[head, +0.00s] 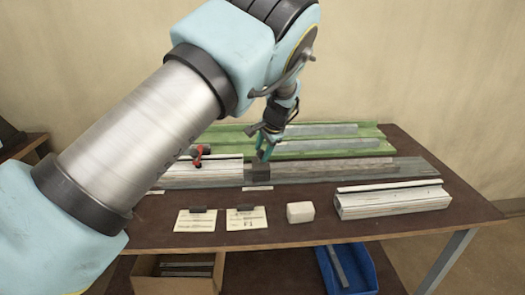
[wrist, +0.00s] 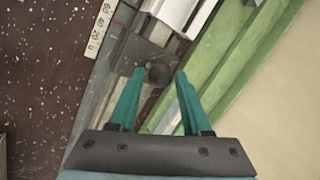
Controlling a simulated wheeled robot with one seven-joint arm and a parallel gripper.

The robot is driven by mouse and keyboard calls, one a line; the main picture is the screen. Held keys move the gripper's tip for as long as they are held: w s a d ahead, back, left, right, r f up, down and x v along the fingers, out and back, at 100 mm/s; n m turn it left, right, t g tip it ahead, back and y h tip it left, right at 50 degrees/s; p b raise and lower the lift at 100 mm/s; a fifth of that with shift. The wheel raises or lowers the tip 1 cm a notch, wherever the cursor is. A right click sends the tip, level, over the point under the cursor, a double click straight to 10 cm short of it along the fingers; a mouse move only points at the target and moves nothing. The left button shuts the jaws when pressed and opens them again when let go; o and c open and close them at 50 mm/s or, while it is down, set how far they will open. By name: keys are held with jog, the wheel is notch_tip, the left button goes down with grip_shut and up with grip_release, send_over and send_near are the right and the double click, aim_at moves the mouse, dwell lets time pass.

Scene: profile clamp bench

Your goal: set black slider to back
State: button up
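The black slider (head: 257,173) is a small dark block on the long grey rail (head: 320,173) at the middle of the bench. In the wrist view the slider (wrist: 128,55) shows as a dark plate with a round dark knob (wrist: 158,74). My gripper (head: 264,152) is over the slider, pointing down. In the wrist view its two teal fingers (wrist: 158,75) are apart, one on each side of the knob, with visible gaps. It is open and holds nothing. Whether the fingertips are level with the knob or above it, I cannot tell.
A printed scale strip (wrist: 98,30) lies beside the rail. A red-handled clamp (head: 198,156) sits left of the slider. Green profiles (head: 330,149) lie behind. Two cards (head: 195,221), a pale block (head: 300,212) and a white profile (head: 395,203) are in front. A blue bin (head: 362,268) is below.

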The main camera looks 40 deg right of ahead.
grip_shut()
dwell(1.0)
